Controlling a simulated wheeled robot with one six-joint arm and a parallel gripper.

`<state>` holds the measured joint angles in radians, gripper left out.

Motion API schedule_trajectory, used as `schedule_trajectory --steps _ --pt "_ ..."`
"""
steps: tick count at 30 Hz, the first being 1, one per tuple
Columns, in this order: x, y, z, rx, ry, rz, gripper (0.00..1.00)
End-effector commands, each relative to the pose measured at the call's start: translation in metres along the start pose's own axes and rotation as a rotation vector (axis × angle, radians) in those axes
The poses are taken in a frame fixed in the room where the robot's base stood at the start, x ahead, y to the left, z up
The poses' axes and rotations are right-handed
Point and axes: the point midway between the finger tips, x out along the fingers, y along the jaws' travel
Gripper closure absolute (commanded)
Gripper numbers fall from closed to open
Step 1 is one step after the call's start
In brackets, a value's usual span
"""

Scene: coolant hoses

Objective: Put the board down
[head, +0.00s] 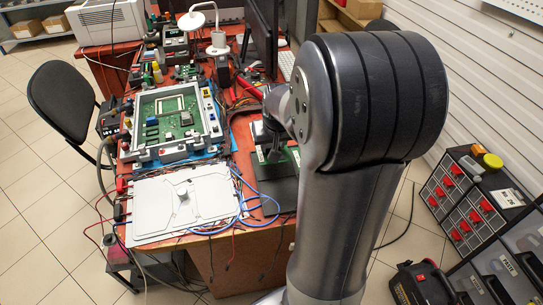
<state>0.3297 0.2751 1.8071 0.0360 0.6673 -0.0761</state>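My gripper (273,146) is at the right side of the red table, partly hidden behind my own arm. It points down over a dark mat (284,190). Dark green board pieces (262,156) with light edges show right at the fingers. I cannot tell whether the fingers are closed on them or whether they touch the mat. A larger green circuit board (172,106) lies in a grey-white frame (207,112) left of my gripper, apart from it. A pale grey plate (160,212) with a central knob lies in front of that frame.
Blue and dark cables (240,208) run between the plate and the mat. A white lamp (217,42), a monitor (263,35) and instruments crowd the table's back. A black chair (62,98) stands left, drawer units (462,205) right. Little tabletop is free.

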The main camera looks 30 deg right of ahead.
Motion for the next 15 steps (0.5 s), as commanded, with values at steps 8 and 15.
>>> schedule_trajectory --steps 8,15 --pt "0.026 0.0 0.011 0.0 -0.003 0.0 0.84" --pt "0.043 0.0 0.017 0.0 0.001 0.0 0.84"
